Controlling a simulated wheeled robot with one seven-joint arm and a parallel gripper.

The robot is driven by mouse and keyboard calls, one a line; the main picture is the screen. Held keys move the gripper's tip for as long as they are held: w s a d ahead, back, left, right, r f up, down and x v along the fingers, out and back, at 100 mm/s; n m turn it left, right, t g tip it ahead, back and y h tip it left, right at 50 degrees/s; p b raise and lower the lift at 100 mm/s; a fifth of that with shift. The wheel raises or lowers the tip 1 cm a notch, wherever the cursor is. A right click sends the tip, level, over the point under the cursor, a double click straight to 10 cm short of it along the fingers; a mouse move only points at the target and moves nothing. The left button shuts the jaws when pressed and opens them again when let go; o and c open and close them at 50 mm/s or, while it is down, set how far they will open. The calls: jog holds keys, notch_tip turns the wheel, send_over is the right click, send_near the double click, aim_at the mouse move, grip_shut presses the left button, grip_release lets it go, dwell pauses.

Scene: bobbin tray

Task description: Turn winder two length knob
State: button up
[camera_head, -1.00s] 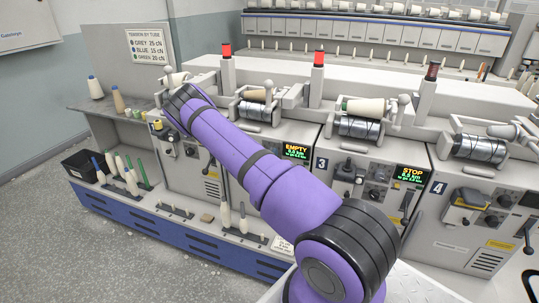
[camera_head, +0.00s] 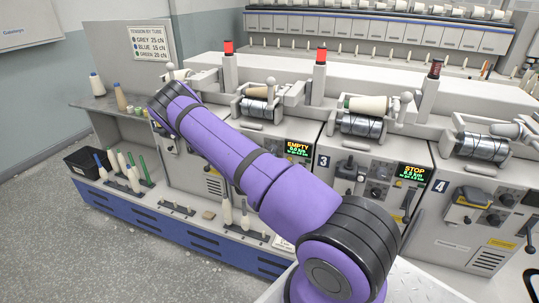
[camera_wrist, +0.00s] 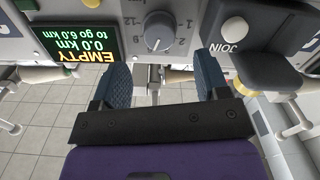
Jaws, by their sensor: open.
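The grey length knob (camera_wrist: 160,30) has a white pointer mark and sits on a pale panel with printed numbers around it, upside down in the wrist view. Beside it on the left is the lit display (camera_wrist: 76,43) reading EMPTY, 0.0 km, to go 6.0 km. My gripper (camera_wrist: 162,70) is open, with its two blue fingers apart. In the wrist view the knob lies beyond the fingertips, roughly centred between them, with nothing held. In the head view the EMPTY display (camera_head: 298,149) shows, but my purple arm hides the knob and gripper.
Winder three's STOP display (camera_head: 413,173) is to the right. Bobbins stand on the left shelf (camera_head: 97,103).

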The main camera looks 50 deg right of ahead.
jog(key=shift+v, duration=2.2)
jog(key=w+a+r+y, duration=0.3)
jog(key=a+r+y, duration=0.1)
jog(key=a+r, duration=0.25)
jog(key=w+a+r+y, duration=0.3)
jog(key=a+r+y, duration=0.15)
jog(key=r, duration=0.35)
jog(key=s+a+r+n+t+y, duration=0.1)
jog(key=s+a+r+n+y, duration=0.15)
jog(key=a+r, duration=0.45)
jog(key=s+a+r+n+y, duration=0.1)
jog(key=s+a+r+y, duration=0.3)
jog(key=r, duration=0.5)
jog(key=s+a+r+n+y, duration=0.2)
jog(key=s+a+r+n, duration=0.2)
jog(key=s+a+r, duration=0.5)
jog(key=s+r+n+g, duration=0.1)
jog(key=s+r, duration=0.1)
jog(key=s, duration=0.9)
jog(key=s+r+n+g, duration=0.1)
jog(key=s+r+n, duration=0.1)
jog(key=s, duration=0.8)
jog(key=shift+s+a+r+g, duration=0.2)
jog(key=shift+s+r+g, duration=0.1)
jog(key=shift+s+r, duration=0.05)
